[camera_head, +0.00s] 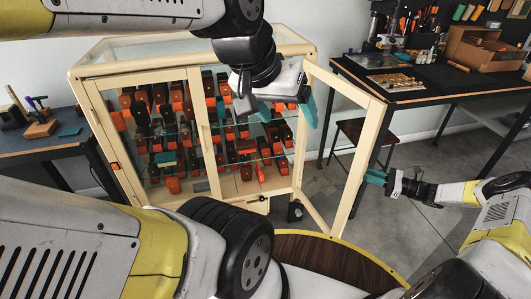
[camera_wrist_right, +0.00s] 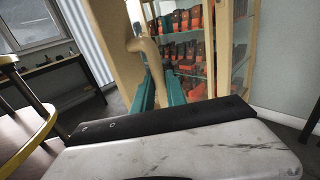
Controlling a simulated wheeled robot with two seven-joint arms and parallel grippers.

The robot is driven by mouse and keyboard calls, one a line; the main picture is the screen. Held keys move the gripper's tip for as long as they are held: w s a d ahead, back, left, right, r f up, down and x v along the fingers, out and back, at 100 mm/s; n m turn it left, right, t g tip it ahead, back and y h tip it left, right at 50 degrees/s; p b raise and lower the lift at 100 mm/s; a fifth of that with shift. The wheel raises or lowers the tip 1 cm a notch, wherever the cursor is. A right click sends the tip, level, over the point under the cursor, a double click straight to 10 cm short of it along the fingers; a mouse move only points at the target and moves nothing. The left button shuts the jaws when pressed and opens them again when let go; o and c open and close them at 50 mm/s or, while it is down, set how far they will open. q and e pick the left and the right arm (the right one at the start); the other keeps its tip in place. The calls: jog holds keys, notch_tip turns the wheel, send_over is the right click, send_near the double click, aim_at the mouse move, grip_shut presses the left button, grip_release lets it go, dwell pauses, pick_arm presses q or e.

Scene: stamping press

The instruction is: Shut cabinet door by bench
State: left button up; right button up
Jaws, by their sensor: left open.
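The wooden cabinet (camera_head: 92,88) has glass panels and shelves. Its right door (camera_head: 362,150) stands swung open, a pale wood frame around glass. My left gripper (camera_head: 286,112) is open, with teal fingertips apart, in front of the cabinet's upper right part near the open side. My right gripper (camera_head: 376,178) is at the outer side of the open door's frame. In the right wrist view, a curved pale handle (camera_wrist_right: 146,52) runs down between its teal fingers (camera_wrist_right: 160,94). Whether they grip it is unclear.
Orange and dark items fill the cabinet shelves. A dark workbench (camera_head: 425,78) with tools stands at the right, with a stool (camera_head: 362,132) beside it. Another table (camera_head: 50,145) is at the left. A round wood-topped surface (camera_head: 325,262) lies at the front. Grey floor shows right of the door.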

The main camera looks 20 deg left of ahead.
aim_at(345, 182)
grip_shut()
jog(key=shift+s+a, duration=3.4)
jog(key=shift+a, duration=0.1)
jog(key=s+a, duration=0.5)
jog(key=a, duration=0.3)
jog(key=shift+a, duration=0.15)
jog(key=s+a, duration=0.2)
jog(key=a, duration=0.7)
jog(key=shift+s+a, duration=0.15)
jog(key=shift+s, duration=0.15)
jog(key=shift+a, duration=0.1)
